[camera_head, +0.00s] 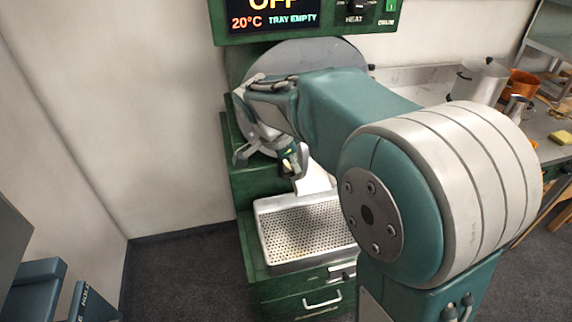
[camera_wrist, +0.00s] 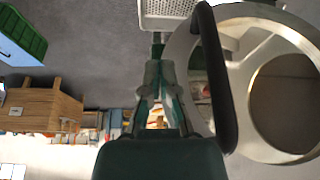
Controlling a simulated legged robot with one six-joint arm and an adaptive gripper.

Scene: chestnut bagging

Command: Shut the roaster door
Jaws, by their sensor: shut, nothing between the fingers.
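The green roaster (camera_head: 232,165) stands against the wall, with a round grey metal front (camera_head: 330,55) largely hidden behind my arm. In the wrist view, a pale metal ring with a round window (camera_wrist: 255,120) fills the right side, and a dark bar handle (camera_wrist: 214,75) runs along it. I cannot tell how far the door stands from the roaster. My gripper (camera_head: 284,158) is in front of the round metal, above the tray. In the wrist view, my gripper (camera_wrist: 157,48) is shut and empty, just left of the handle; I cannot tell whether they touch.
A perforated tray (camera_head: 262,228) sits below, above a drawer handle (camera_head: 322,303). The roaster display (camera_head: 273,18) reads OFF, 20°C and TRAY EMPTY. Clear floor lies left of the roaster.

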